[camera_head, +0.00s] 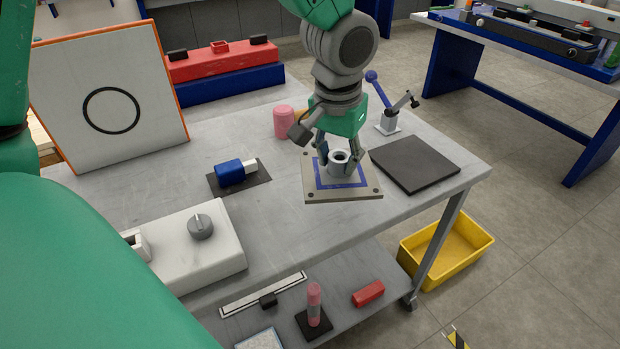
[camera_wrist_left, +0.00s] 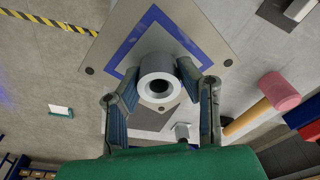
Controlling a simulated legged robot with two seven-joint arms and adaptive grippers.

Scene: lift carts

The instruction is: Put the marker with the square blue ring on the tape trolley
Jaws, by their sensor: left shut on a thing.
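The marker with the square blue ring (camera_head: 342,188) is a flat beige plate with a blue square outline and a pale round hollow knob in its middle. My left gripper (camera_head: 338,160) reaches down from above and is shut on the knob. In the left wrist view the plate (camera_wrist_left: 215,48) fills the upper middle, and the knob (camera_wrist_left: 159,84) sits between the fingers (camera_wrist_left: 160,98). The plate is over the grey wheeled trolley (camera_head: 285,215); whether it touches the top is unclear. I cannot tell which surface is the tape trolley. My right gripper is not in view.
A dark square pad (camera_head: 414,162) lies right of the plate, with a small jointed stand (camera_head: 388,120) behind it. A round-ring panel (camera_head: 110,108) leans left. A yellow bin (camera_head: 447,248) stands below.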

